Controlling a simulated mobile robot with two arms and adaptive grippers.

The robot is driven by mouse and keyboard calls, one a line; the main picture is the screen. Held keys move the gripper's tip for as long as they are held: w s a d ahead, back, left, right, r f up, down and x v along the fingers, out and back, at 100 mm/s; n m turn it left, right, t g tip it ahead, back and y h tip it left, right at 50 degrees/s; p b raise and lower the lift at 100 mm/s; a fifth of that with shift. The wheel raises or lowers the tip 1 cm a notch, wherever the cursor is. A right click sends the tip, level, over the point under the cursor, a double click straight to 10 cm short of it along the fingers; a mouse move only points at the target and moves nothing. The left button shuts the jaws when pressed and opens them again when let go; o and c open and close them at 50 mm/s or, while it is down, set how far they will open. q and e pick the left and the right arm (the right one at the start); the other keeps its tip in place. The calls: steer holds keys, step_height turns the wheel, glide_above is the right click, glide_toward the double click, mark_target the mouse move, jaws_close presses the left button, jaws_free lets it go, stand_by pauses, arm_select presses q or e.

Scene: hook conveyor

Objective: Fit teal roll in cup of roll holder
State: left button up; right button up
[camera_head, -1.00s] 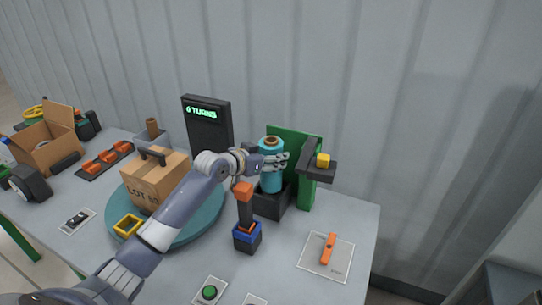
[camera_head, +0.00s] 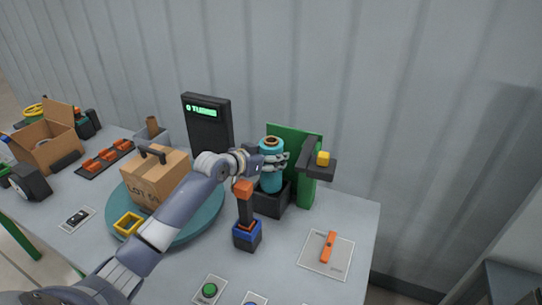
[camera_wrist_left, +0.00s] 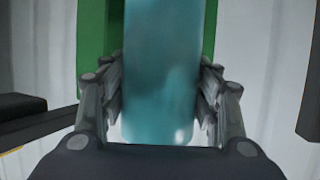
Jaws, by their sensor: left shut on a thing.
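The teal roll (camera_head: 271,178) stands upright at the black cup of the roll holder (camera_head: 271,202), in front of its green back plate (camera_head: 290,136). The roll's lower end is hidden by the cup's front wall; I cannot tell how deep it sits. My left gripper (camera_head: 275,163) is shut on the roll's upper half from the left. In the left wrist view the teal roll (camera_wrist_left: 160,70) fills the space between the two fingers, with green plate (camera_wrist_left: 93,45) behind it. My right gripper is not in view.
A black arm with a yellow block (camera_head: 322,159) juts out right of the roll. An orange-topped black post (camera_head: 244,190) on a blue base stands in front. A cardboard box (camera_head: 157,178) sits on the teal turntable (camera_head: 190,232). A black display (camera_head: 207,125) stands behind.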

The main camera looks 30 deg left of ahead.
arm_select(q)
steer(key=shift+f, duration=0.15)
steer(key=o, duration=1.7)
steer(key=shift+c, duration=0.2)
steer(key=v, duration=1.2)
